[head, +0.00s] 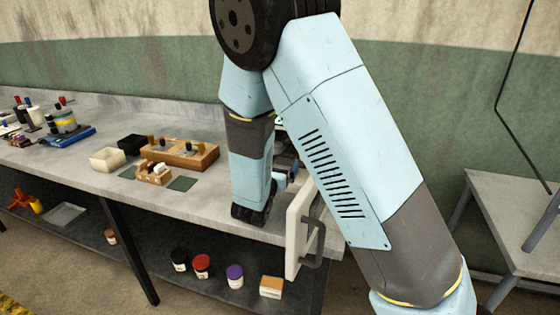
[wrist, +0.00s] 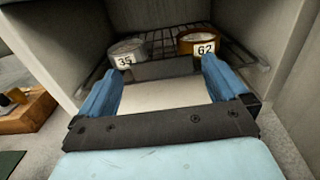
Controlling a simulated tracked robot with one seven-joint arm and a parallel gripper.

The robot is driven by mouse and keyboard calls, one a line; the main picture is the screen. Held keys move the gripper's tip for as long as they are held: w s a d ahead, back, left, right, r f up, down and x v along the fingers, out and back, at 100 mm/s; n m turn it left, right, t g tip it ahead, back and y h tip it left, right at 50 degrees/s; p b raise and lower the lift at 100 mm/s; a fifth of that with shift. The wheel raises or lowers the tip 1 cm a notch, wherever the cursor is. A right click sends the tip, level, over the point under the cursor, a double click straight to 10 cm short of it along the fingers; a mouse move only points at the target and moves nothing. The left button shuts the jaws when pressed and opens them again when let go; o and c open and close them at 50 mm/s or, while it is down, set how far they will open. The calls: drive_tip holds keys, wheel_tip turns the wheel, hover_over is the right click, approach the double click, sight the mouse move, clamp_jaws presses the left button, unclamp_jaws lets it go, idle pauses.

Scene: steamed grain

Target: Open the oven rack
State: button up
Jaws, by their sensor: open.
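The wire oven rack (wrist: 232,57) is inside a pale grey oven chamber (wrist: 150,20) in the wrist view. A silvery round container marked 35 (wrist: 127,50) and an orange-brown one marked 62 (wrist: 197,42) stand on it. My gripper (wrist: 161,66) is open at the chamber's mouth, its blue fingers spread left and right. A dark grey bar (wrist: 160,69) lies across the gap between the fingertips, at the rack's front; I cannot tell whether they touch it. In the head view, my arm hides most of the oven and the gripper.
The open pale oven door (head: 293,235), with a dark handle (head: 315,243), hangs at the bench's front edge. A wooden block (head: 185,153) and small trays stand left on the grey bench (head: 60,165). Jars (head: 201,266) stand on the lower shelf. A side table (head: 510,205) is at right.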

sight(283, 158)
drive_tip(key=shift+x, duration=1.6)
drive_tip(key=shift+c, duration=0.4)
